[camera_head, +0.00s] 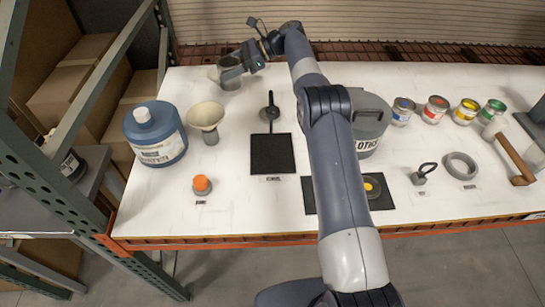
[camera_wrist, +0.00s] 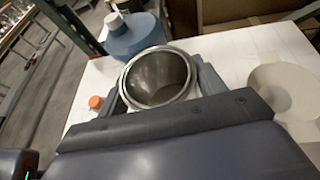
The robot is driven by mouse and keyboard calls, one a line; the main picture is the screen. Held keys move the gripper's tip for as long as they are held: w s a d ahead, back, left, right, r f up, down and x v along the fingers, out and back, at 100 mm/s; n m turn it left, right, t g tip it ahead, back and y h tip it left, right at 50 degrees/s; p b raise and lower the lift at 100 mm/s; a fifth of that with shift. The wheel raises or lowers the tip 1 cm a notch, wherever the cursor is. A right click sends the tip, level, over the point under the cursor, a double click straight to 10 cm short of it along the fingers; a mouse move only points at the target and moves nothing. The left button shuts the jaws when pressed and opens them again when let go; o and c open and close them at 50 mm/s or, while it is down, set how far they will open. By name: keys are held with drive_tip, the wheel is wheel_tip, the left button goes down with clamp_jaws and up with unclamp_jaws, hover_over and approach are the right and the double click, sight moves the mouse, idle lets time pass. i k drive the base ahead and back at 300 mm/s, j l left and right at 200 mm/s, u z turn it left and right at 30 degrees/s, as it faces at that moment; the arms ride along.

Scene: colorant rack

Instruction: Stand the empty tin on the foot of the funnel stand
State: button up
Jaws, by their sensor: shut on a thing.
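My gripper (camera_head: 226,73) is at the back left of the white table. It is shut on the open grey metal tin (camera_head: 231,82). In the wrist view the tin (camera_wrist: 158,78) is between my fingers, upright or nearly so, its mouth open and its inside looking bare. I cannot tell whether its base touches the table. A cream funnel (camera_head: 205,113) with a short grey part (camera_head: 211,138) below it stands in front of the tin, apart from it. A pale rounded thing (camera_wrist: 285,90) lies right of the tin in the wrist view.
A blue jug (camera_head: 155,135) stands left of the funnel, close by. A green rack post (camera_head: 98,80) edges the left.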

sight(272, 158)
drive_tip(key=k, duration=0.95)
